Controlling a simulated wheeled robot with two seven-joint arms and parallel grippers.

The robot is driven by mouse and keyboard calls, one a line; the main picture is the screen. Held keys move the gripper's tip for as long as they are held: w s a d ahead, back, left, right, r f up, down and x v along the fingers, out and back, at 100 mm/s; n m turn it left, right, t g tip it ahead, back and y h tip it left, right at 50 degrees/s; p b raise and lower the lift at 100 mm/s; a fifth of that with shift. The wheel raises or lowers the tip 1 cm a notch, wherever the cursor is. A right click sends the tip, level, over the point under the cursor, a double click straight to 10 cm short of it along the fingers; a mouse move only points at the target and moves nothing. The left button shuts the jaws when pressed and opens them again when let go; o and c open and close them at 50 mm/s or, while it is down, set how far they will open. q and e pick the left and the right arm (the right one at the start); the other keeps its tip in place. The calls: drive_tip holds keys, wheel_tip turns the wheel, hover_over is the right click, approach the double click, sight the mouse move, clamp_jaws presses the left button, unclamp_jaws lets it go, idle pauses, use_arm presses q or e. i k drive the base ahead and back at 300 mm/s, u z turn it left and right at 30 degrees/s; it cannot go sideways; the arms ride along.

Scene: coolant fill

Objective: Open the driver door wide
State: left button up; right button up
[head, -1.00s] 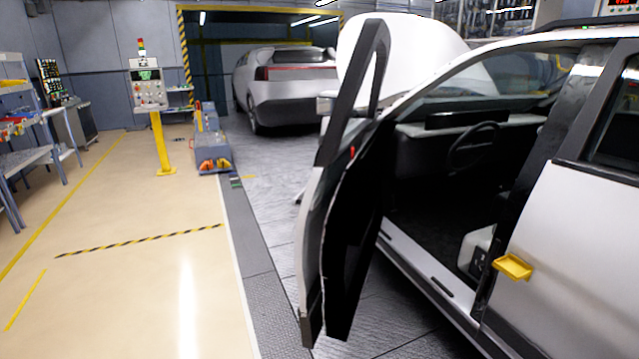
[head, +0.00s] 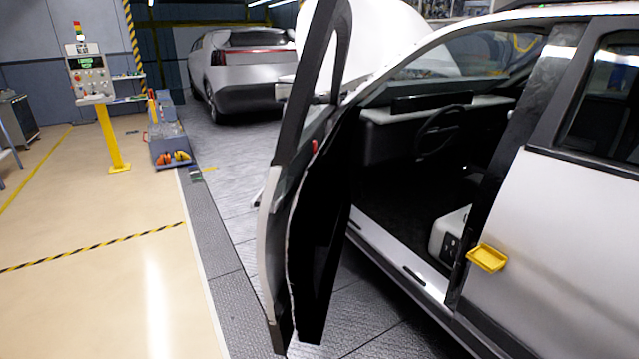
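The driver door (head: 318,215) of the white car stands wide open, swung out from the body toward the walkway. I see it nearly edge-on, with its dark inner panel facing the car and its window frame rising above. The door opening shows the dark cabin with a steering wheel (head: 444,132) and a pale sill (head: 400,262). Neither of my grippers is in view.
A yellow handle (head: 488,258) sits on the rear door (head: 560,235) at right. A grey metal strip (head: 215,255) borders the beige floor (head: 90,300), which is clear at left. A control post (head: 108,135), a low cart (head: 168,140) and another car (head: 240,75) stand farther back.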

sight(298, 245)
drive_tip(key=u, duration=0.8)
drive_tip(key=k, duration=1.05)
drive_tip(key=u, duration=1.25)
drive_tip(key=i, duration=2.15)
drive_tip(key=z, duration=1.35)
drive_tip(key=i, duration=1.05)
drive_tip(key=z, duration=1.55)
drive_tip(key=i, duration=0.3)
drive_tip(key=z, duration=2.4)
